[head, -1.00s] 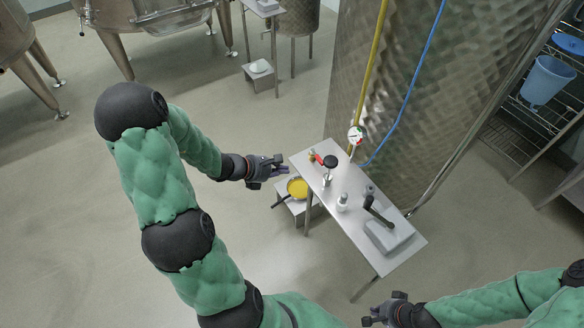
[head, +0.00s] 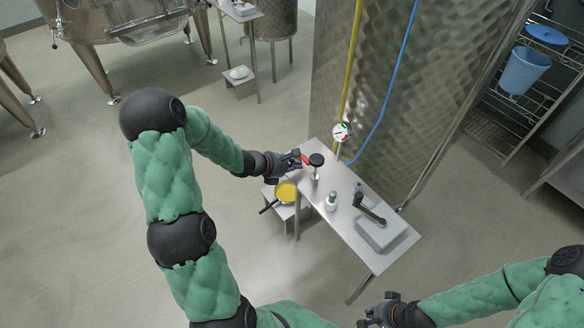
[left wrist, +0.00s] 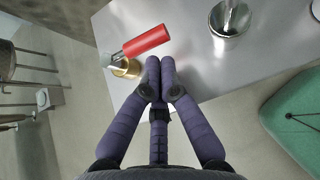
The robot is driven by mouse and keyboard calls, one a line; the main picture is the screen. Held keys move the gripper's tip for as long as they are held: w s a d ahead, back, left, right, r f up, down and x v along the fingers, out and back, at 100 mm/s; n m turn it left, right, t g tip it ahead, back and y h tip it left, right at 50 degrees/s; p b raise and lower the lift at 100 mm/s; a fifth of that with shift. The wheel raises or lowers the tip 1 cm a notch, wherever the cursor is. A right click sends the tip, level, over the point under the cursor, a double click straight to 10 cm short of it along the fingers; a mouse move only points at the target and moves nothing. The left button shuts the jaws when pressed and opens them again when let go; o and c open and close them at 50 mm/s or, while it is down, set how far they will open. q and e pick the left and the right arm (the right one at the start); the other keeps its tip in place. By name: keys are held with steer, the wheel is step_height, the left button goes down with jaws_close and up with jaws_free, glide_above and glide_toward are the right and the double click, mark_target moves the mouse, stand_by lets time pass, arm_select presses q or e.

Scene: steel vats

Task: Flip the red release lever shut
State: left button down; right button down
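The red release lever (left wrist: 146,40) sits on a brass fitting (left wrist: 126,68) at the table's near edge in the left wrist view. Its red grip points right and slightly up in that picture. In the head view only a bit of the red lever (head: 306,158) shows beside my left gripper (head: 300,160). In the left wrist view my left gripper (left wrist: 160,64) has its purple fingertips together, just below the red grip, with nothing seen between them. Whether they touch the lever I cannot tell. My right gripper (head: 368,316) is low at the picture's bottom, away from the table; its finger gap is unclear.
A gauge (head: 341,132) with yellow and blue hoses hangs by the large vat (head: 420,80). A yellow-filled pan (head: 286,192) stands low beside the table.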

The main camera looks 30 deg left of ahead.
arm_select(q)
steer(key=shift+w+d+b, duration=0.35)
steer(key=shift+w+b, duration=0.05)
steer(key=shift+r, duration=0.1)
arm_select(e)
steer(key=shift+s+f, duration=0.1)
steer(key=shift+f, duration=0.25)
